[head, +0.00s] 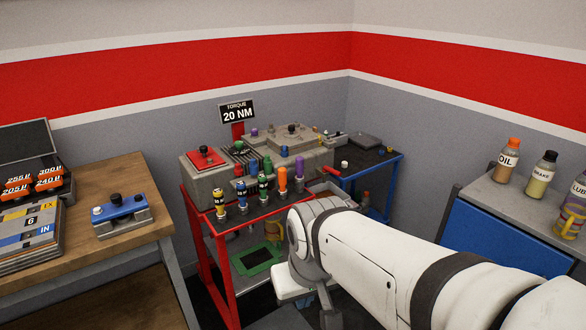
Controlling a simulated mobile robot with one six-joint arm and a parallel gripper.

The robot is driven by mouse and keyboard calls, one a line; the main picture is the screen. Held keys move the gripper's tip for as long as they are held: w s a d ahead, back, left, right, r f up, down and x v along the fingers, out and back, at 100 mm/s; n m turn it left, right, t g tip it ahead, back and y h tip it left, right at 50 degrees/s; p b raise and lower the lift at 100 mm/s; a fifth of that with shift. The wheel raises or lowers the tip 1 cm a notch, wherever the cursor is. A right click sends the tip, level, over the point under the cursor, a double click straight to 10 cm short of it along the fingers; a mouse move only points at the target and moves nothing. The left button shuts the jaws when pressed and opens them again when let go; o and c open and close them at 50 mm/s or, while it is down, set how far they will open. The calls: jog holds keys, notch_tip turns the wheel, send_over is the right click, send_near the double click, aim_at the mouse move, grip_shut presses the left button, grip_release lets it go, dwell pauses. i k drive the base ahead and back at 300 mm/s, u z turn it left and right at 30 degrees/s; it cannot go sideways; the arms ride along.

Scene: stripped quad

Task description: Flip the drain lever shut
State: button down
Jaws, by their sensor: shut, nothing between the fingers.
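I cannot pick out the drain lever for certain. A small red bar (332,171) shows at the right end of the grey engine block (205,185), just above my arm; I cannot tell whether it is the lever or how it is set. The block stands on a red-framed cart (227,278). My white arm reaches in from the lower right and bends down in front of the cart, hiding its lower right part. My gripper's fingers do not show.
Several coloured-handled tools, including an orange one (282,181), stand along the cart's front. A green-framed tray (258,259) lies on its lower shelf. A wooden bench (140,180) is at left, a blue cart (379,178) behind, and a cabinet (480,228) with bottles at right.

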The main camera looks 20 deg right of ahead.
aim_at(326, 168)
jog(key=k, duration=0.5)
jog(key=z, duration=0.45)
jog(key=i, duration=1.2)
jog(key=z, duration=0.3)
jog(key=i, duration=1)
jog(key=u, duration=0.05)
